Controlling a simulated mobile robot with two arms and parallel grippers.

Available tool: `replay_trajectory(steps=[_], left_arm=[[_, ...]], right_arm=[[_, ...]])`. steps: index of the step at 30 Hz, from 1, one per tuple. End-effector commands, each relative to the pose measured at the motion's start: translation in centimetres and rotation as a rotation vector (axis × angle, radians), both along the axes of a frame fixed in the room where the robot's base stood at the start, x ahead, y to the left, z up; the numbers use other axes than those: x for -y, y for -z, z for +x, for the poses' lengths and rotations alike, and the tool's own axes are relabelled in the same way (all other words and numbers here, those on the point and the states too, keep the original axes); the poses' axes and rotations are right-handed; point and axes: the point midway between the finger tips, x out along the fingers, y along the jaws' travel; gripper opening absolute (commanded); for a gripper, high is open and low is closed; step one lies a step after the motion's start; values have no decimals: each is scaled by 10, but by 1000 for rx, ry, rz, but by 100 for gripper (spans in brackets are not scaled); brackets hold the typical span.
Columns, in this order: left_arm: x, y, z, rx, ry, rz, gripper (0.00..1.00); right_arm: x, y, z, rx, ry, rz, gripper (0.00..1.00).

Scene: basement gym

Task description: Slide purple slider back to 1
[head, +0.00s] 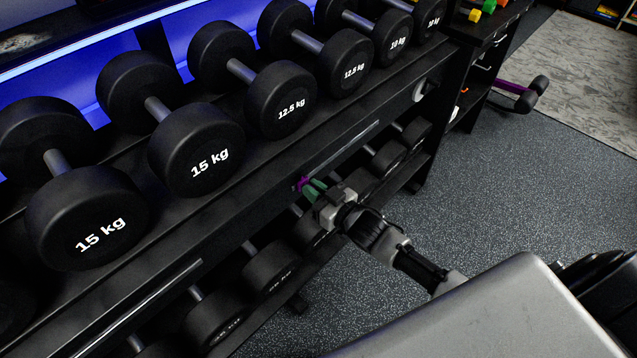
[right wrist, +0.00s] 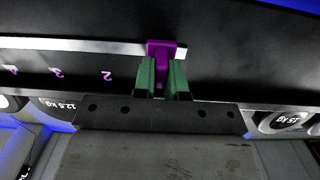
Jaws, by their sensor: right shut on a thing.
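The purple slider (head: 303,184) is on a silver rail (head: 345,148) on the front of the dumbbell rack, near the rail's left end. In the right wrist view the picture is turned over: the slider (right wrist: 161,48) sits close to the rail's right end, with a short stub of rail beyond it. Purple numbers 2, 3 and 4 (right wrist: 57,72) run away to its left; no 1 is visible, and the fingers cover that spot. My right gripper (head: 313,189) has its green fingers (right wrist: 163,78) shut on the slider's tab. My left gripper is out of view.
Black dumbbells of 15 kg (head: 210,162), 12.5 kg (head: 290,112) and 10 kg stand on the upper shelf. A second silver rail (head: 140,308) is at lower left. Speckled floor (head: 530,190) is clear at right.

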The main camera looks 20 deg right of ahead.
Motion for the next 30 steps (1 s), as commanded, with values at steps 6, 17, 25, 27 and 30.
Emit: replay_trajectory(steps=[6, 17, 25, 27, 30], left_arm=[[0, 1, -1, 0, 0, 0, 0], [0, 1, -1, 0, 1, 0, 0], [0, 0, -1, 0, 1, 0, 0], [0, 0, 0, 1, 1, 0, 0], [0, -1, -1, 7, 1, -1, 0]], right_arm=[[-4, 0, -1, 2, -6, 3, 0], [-4, 0, -2, 1, -6, 4, 38], [-2, 1, -3, 0, -4, 2, 38], [0, 1, -8, -1, -4, 2, 38], [6, 1, -22, -3, -4, 2, 38]])
